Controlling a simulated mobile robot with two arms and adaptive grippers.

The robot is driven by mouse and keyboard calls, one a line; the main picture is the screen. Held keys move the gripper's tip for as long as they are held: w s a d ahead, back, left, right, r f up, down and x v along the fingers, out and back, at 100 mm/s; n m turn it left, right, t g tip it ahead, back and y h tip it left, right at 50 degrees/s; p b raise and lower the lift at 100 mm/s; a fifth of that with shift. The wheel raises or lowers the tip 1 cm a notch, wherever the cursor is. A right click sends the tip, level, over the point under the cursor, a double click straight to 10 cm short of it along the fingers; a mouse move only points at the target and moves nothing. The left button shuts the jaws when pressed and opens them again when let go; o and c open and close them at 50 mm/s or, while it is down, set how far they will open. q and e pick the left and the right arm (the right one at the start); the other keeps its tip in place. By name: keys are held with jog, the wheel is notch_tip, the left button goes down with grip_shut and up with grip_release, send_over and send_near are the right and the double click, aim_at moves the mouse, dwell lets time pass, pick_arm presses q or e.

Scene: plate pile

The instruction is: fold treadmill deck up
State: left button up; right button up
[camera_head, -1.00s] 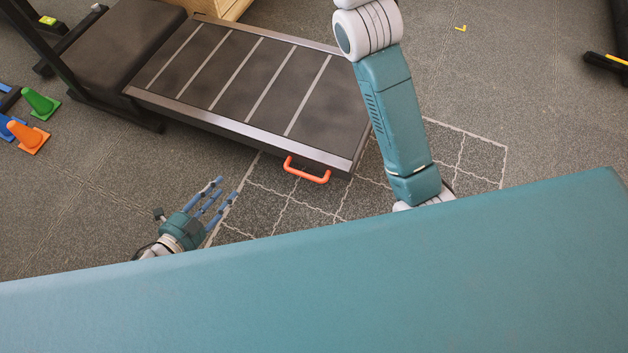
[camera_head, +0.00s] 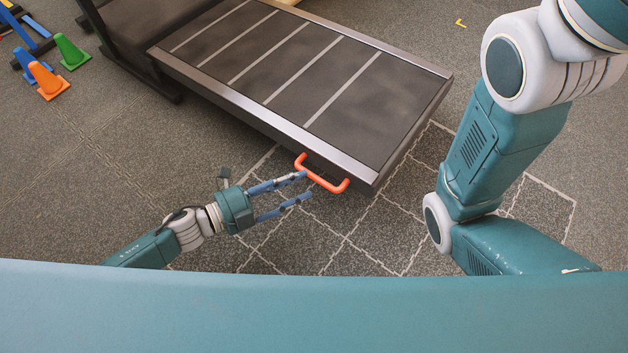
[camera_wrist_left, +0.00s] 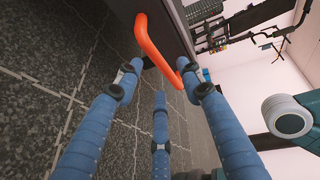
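The treadmill deck (camera_head: 290,70) lies low and flat, dark with light cross stripes and a metal side rail. An orange handle (camera_head: 325,180) sticks out from its near end, and it also shows in the left wrist view (camera_wrist_left: 155,52). My left gripper (camera_head: 300,188) is open, with its blue fingers spread and pointing at the handle. In the left wrist view the fingers (camera_wrist_left: 163,75) lie around the line of the handle, with nothing between them. Whether a fingertip touches the handle I cannot tell. My right gripper is out of view; only my right arm shows.
Green and orange cones (camera_head: 50,80) stand on the floor at the far left. The treadmill's dark frame stands at the upper left. A marked floor area with pale lines (camera_head: 370,235) lies in front of the deck and is clear.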

aim_at(313, 179)
pick_arm(q)
jog(key=b+x, duration=0.1)
jog(key=x, duration=0.4)
jog(key=shift+w+b, duration=0.1)
jog(key=shift+b, duration=0.3)
grip_shut()
